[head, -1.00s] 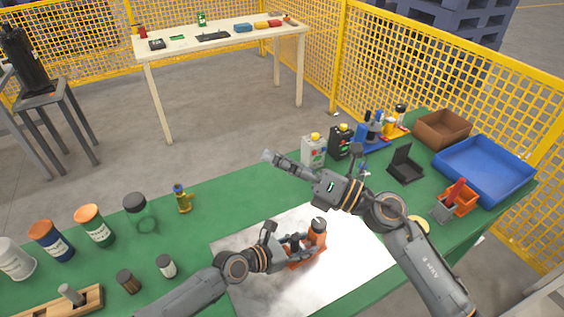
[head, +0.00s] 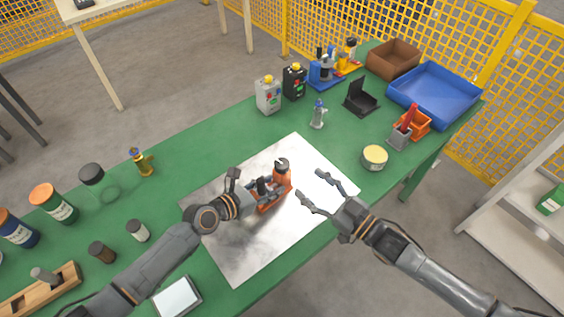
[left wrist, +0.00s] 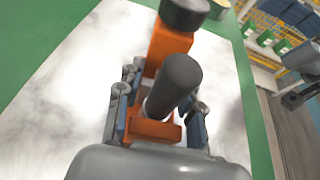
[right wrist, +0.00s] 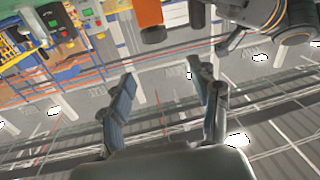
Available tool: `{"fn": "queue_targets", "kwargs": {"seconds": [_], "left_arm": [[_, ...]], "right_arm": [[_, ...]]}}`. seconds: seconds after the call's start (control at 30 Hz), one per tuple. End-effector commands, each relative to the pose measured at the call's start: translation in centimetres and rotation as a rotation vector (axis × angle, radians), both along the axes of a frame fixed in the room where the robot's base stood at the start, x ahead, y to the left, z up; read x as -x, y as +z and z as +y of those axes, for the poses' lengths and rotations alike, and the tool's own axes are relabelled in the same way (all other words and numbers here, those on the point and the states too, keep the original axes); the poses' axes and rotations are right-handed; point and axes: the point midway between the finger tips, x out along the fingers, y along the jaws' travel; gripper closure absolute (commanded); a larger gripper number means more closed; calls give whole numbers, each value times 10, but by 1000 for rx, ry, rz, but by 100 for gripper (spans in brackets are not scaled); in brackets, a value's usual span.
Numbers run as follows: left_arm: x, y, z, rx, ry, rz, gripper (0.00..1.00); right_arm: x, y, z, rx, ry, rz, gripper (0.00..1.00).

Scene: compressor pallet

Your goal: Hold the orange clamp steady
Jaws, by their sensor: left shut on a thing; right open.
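The orange clamp (head: 270,196) stands on the white marbled sheet (head: 240,258) on the green table. It has a dark round top and a dark rod-like handle. My left gripper (head: 258,194) is shut on it; in the left wrist view the fingers (left wrist: 155,125) sit on both sides of the clamp's orange lower part (left wrist: 150,130), and the dark handle hides some of it. My right gripper (head: 316,190) is open and empty, to the right of the clamp and apart from it. The right wrist view shows its two spread fingers (right wrist: 162,105) with nothing between them.
A yellow-lidded tin (head: 374,157) and a small grey-blue figure-like item (head: 318,114) stand beyond the sheet. A blue tray (head: 435,95), a brown box (head: 393,58) and an orange holder (head: 412,124) fill the far right. Jars (head: 53,203) line the left side.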

Motion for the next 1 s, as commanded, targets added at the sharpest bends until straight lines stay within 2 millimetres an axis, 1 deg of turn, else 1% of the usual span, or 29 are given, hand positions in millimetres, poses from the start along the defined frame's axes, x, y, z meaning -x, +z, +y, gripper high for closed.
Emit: {"fn": "queue_targets", "kwargs": {"seconds": [0.03,0.1,0.23,0.37,0.6,0.7,0.8,1.0], "left_arm": [[0,0,0,0,0,-1,100],[0,0,0,0,0,-1,100],[0,0,0,0,0,-1,100],[0,1,0,0,0,-1,100],[0,1,0,0,0,-1,100],[0,1,0,0,0,-1,100],[0,1,0,1,0,-1,100],[0,0,0,1,0,-1,100]], "right_arm": [[3,-6,-4,-19,-8,41,39],[4,-11,-7,-41,-17,75,39],[-3,-13,-2,-54,-22,96,39],[-20,-11,14,-54,-21,90,39],[-55,-11,47,-52,-21,89,39],[-67,-12,58,-51,-21,90,39],[-75,-12,66,-50,-21,90,39],[-83,-13,73,-49,-21,91,39]]}}
